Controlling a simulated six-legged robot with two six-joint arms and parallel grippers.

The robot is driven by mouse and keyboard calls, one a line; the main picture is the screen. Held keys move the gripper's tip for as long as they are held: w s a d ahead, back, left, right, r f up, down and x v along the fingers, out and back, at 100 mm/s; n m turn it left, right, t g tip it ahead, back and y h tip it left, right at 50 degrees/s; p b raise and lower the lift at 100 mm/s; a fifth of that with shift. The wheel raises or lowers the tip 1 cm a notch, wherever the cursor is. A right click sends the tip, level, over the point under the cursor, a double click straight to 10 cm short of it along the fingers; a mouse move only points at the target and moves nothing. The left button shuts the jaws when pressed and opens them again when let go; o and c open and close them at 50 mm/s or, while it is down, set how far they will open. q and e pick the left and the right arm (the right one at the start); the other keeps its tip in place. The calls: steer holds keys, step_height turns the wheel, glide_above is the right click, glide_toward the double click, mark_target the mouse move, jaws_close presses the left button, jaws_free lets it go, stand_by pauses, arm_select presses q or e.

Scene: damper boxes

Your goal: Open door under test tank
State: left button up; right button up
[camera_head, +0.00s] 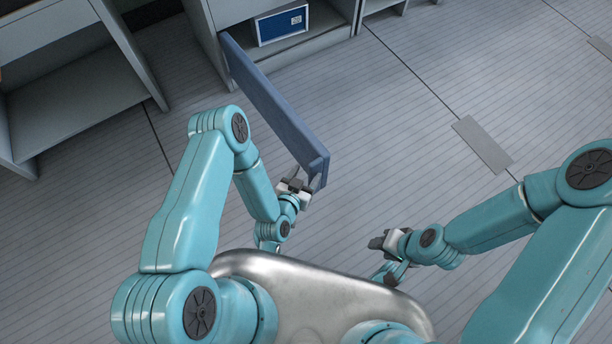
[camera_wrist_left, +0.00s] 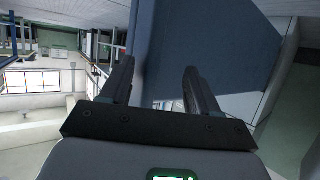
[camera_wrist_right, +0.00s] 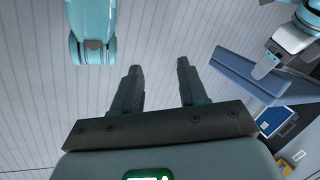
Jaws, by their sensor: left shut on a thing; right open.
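A blue door (camera_head: 272,108) swings out from a grey cabinet at the top of the head view and stands wide open. My left gripper (camera_head: 300,180) is shut on the door near its free end. In the left wrist view the door (camera_wrist_left: 200,50) fills the space beyond the fingers (camera_wrist_left: 160,85). My right gripper (camera_head: 382,243) is open and empty, apart from the door, low over the floor. The right wrist view shows its parted fingers (camera_wrist_right: 158,90) and the door (camera_wrist_right: 250,75) off to the right. No test tank can be made out.
A blue box (camera_head: 282,24) with a white label sits inside the open cabinet. Grey open shelving (camera_head: 75,100) stands at the left. The striped floor (camera_head: 420,110) to the right of the door is clear, apart from a flat grey plate (camera_head: 482,144).

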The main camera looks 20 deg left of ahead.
arm_select(q)
steer(key=shift+w+a+r, duration=0.1)
steer(key=shift+w+a, duration=0.15)
steer(key=shift+a, duration=0.1)
step_height(320, 180, up, 20)
steer(key=p, duration=0.8)
steer(key=shift+s+d, duration=0.25)
steer(key=shift+d, duration=0.1)
arm_select(e)
step_height(320, 180, up, 8)
steer(key=s+a, duration=0.1)
steer(key=shift+n, duration=0.3)
arm_select(q)
steer(key=shift+a, duration=0.1)
arm_select(e)
steer(key=shift+s+a+f, duration=0.1)
